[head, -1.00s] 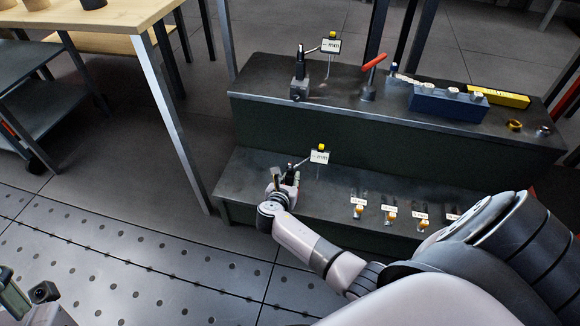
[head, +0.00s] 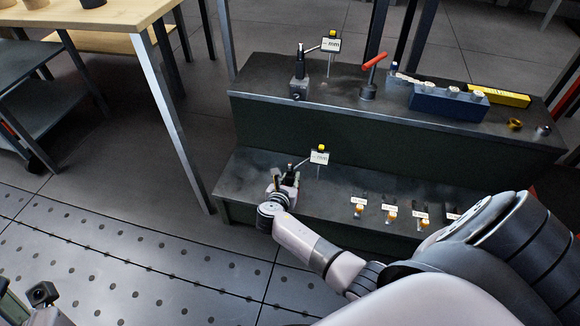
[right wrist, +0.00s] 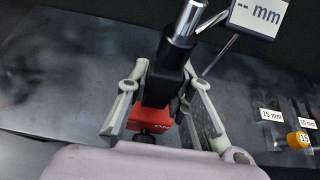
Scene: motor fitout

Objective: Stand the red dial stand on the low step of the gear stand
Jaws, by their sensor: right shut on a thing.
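The red dial stand (right wrist: 144,117) shows between the fingers of my right gripper (right wrist: 160,105) in the right wrist view. It has a red base, a dark clamp block and a bright post, and looks roughly upright. In the head view my right gripper (head: 284,188) is shut on it at the left of the gear stand's low step (head: 245,170). A white "mm" display (head: 319,157) with a yellow top shows beside it. Whether the base touches the step is hidden. Part of my left gripper (head: 42,294) shows at the bottom left edge; its fingertips are unclear.
The upper step (head: 262,92) holds a dark dial stand (head: 299,84), a red-handled piece (head: 369,84), a blue block (head: 447,104) and a yellow block (head: 498,96). Orange-tipped pieces with labels (head: 391,216) line the low step's right. A wooden table (head: 125,17) stands left.

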